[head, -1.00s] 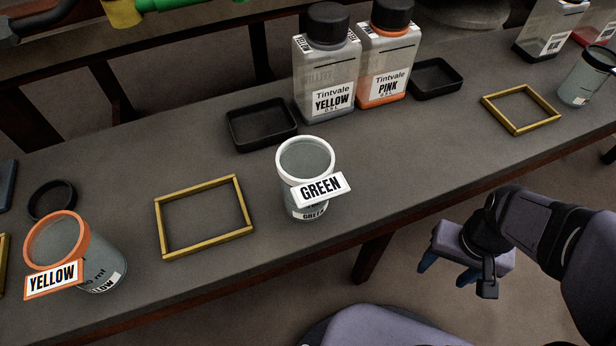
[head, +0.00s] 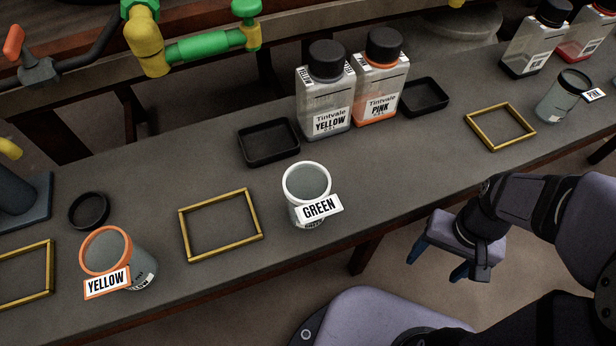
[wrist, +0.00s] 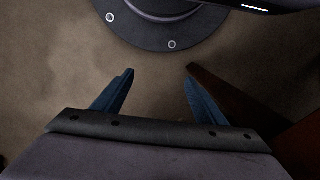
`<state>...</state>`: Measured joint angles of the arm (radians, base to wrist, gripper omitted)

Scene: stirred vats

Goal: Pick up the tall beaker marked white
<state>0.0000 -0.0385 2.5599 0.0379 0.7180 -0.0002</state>
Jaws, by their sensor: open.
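No beaker marked white shows in either view. In the head view a clear beaker with a white rim and a GREEN tag (head: 306,187) stands upright on the bench. A beaker with an orange rim and a YELLOW tag (head: 143,262) stands at the lower left. A beaker with a dark rim and a PINK tag (head: 556,106) stands at the far right. My gripper (head: 437,262) is open and empty, off the bench's front edge and pointing down. In the wrist view its blue fingers (wrist: 157,90) are spread over bare floor.
Black trays (head: 269,157) and yellow frames (head: 210,258) lie on the bench (head: 390,165). Yellow and pink Tintvale bottles (head: 327,95) stand behind the green beaker. More bottles (head: 531,45) stand at the far right. Green and yellow pipes (head: 200,48) run along the back left.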

